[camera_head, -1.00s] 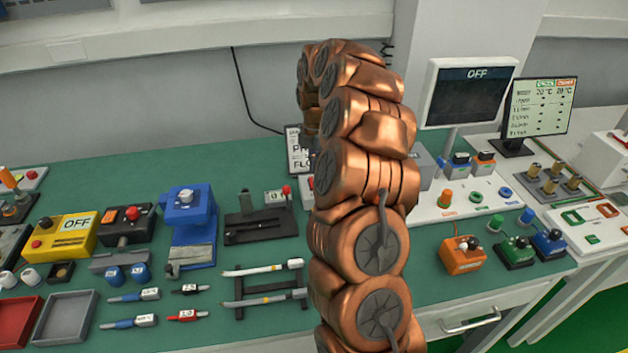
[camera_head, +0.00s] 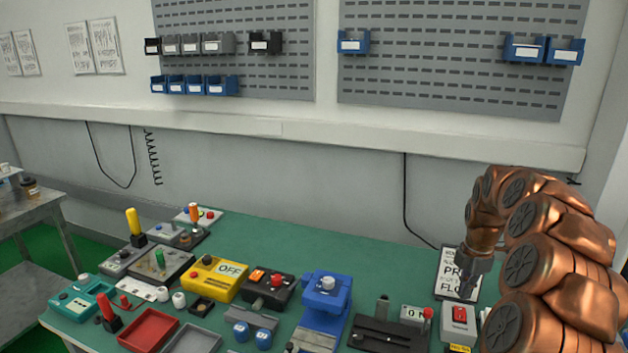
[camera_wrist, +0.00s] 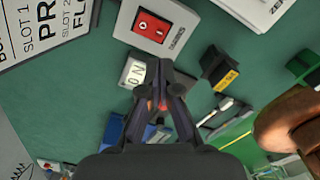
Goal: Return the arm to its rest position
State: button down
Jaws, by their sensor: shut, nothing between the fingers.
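My copper arm (camera_head: 535,255) arches in from the right edge of the head view, raised and curled above the green bench. My gripper (camera_head: 466,290) hangs from its far end, pointing down in front of a white sign (camera_head: 452,268). In the wrist view my gripper (camera_wrist: 157,72) is shut and empty, its dark fingertips together above the bench. Near the tips in that view are a small white label block (camera_wrist: 135,73) and a white box with a red switch (camera_wrist: 155,27). Part of my arm shows at the wrist view's right edge.
The green bench (camera_head: 290,240) holds several devices: a yellow OFF box (camera_head: 213,278), a blue device (camera_head: 325,300) and a dark slider unit (camera_head: 385,335). A red tray (camera_head: 148,330) lies front left. Pegboards with bins hang on the wall above.

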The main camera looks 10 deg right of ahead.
jog(key=s+a+r+m, duration=0.4)
jog(key=s+a, duration=0.3)
jog(key=a, duration=0.3)
jog(key=s+a+r+m, duration=0.35)
jog(key=s+a, duration=0.35)
jog(key=a, duration=0.3)
jog(key=s+a+m, duration=0.2)
jog(key=s+m, duration=0.1)
jog(key=s, duration=0.4)
jog(key=s+a+f+m+g, duration=0.1)
jog(key=s+m, duration=0.3)
jog(key=s, duration=0.4)
jog(key=s+a+f+m, duration=0.1)
jog(key=s+a+m, duration=0.2)
jog(key=s, duration=0.4)
jog(key=shift+s+m+g, duration=0.35)
jog(key=shift+m+g, duration=0.05)
jog(key=shift+m, duration=0.15)
jog(key=shift+a, duration=0.1)
